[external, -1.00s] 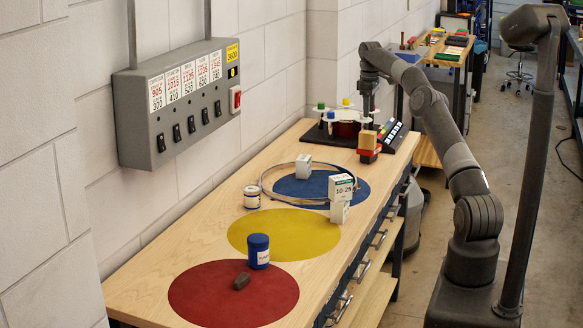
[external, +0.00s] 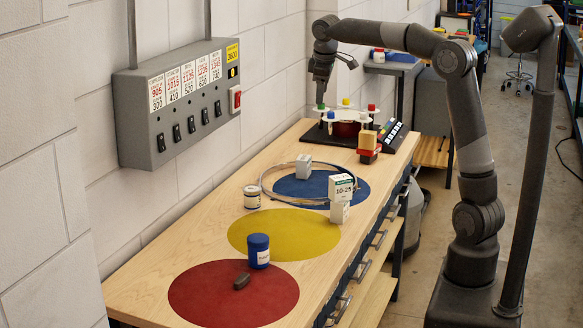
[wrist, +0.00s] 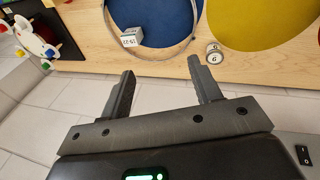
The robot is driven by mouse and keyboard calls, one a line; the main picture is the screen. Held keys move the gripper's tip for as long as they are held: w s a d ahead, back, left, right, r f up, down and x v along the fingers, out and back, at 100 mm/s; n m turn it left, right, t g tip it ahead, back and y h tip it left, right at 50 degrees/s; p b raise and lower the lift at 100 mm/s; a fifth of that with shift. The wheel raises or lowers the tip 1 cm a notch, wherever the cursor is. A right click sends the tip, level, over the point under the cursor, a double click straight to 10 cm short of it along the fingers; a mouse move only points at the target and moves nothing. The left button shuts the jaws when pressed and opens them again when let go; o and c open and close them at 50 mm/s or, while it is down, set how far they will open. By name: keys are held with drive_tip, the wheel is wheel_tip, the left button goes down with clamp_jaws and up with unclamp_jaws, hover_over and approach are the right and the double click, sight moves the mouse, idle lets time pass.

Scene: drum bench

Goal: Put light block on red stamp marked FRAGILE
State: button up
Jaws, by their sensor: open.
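A light tan block (external: 367,140) stands on or against a red piece (external: 367,157) beside the dark base at the bench's far end. The red piece may be the stamp; no FRAGILE marking is readable. A pale grey block (external: 303,167) sits on the blue disc, and it also shows in the wrist view (wrist: 131,37) with printed figures. My gripper (external: 319,98) hangs at the far end by the wall, left of the tan block and close above a green-capped piece. In the wrist view my gripper (wrist: 160,68) is open, with nothing between the fingers.
A white carousel with coloured caps (wrist: 35,40) is at the far end. A metal ring (external: 262,190), white boxes (external: 341,188) and a jar (external: 252,196) stand mid-bench. The yellow disc (external: 284,234) is mostly clear.

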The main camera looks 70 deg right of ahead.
drive_tip(key=s+a+t, duration=0.2)
drive_tip(key=s+a, duration=1)
drive_tip(key=a, duration=0.2)
drive_tip(key=s+a+f+m+t+y, duration=0.1)
drive_tip(key=s+a+f, duration=0.3)
drive_tip(key=s, duration=0.4)
drive_tip(key=s+a+f+m+t+y, duration=0.1)
drive_tip(key=s+a+f, duration=0.2)
drive_tip(key=s+f, duration=0.4)
drive_tip(key=shift+s+a+f, duration=0.25)
drive_tip(key=shift+s+a, duration=0.15)
drive_tip(key=shift+s, duration=0.25)
